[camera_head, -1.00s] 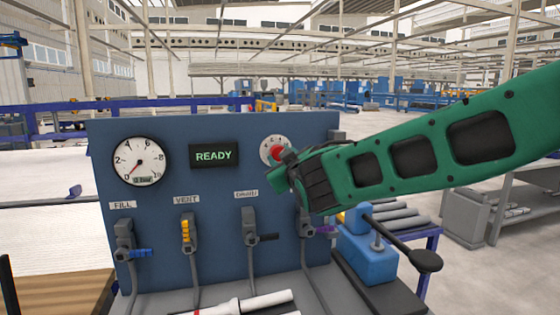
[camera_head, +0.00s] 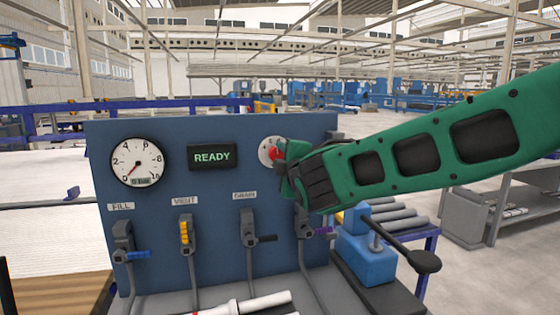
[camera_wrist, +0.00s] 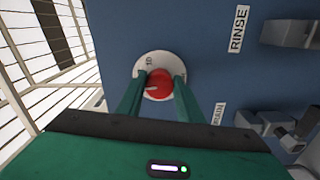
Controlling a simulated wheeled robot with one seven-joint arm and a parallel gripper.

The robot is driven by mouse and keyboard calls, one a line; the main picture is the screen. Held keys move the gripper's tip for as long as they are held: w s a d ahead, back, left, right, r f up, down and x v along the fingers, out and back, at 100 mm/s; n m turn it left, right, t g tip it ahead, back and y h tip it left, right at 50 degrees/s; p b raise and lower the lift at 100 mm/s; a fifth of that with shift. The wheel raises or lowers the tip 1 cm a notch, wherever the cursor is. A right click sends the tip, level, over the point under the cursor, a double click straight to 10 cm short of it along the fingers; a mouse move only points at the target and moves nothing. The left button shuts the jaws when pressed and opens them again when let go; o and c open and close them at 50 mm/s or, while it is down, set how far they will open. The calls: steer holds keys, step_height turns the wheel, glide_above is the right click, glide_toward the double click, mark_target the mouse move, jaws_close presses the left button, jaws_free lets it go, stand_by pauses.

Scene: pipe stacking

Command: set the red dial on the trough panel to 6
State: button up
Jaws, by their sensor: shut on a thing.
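The red dial (camera_head: 278,153) sits on a white round scale plate (camera_head: 265,148) at the upper right of the blue trough panel (camera_head: 215,185). In the wrist view the red dial (camera_wrist: 159,84) lies between my two green fingers, and a pale pointer mark shows on its left side. The figures "10" show on the plate above it; the other figures are hidden or too small to read. My gripper (camera_wrist: 160,90) is shut on the dial, and it also shows in the head view (camera_head: 286,165), covering part of the plate.
A round gauge (camera_head: 137,161) and a "READY" display (camera_head: 212,156) are left of the dial. Valves with blue (camera_head: 138,255), yellow (camera_head: 184,232), black and purple handles line the panel below. A blue device with a black lever (camera_head: 365,250) stands at the right. White pipes (camera_head: 245,302) lie in front.

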steer(key=shift+f+n, duration=0.15)
steer(key=shift+n, duration=1.05)
steer(key=o, duration=1.1)
steer(key=shift+c, duration=0.2)
steer(key=shift+s, duration=0.1)
steer(key=v, duration=1)
steer(key=shift+s, duration=0.25)
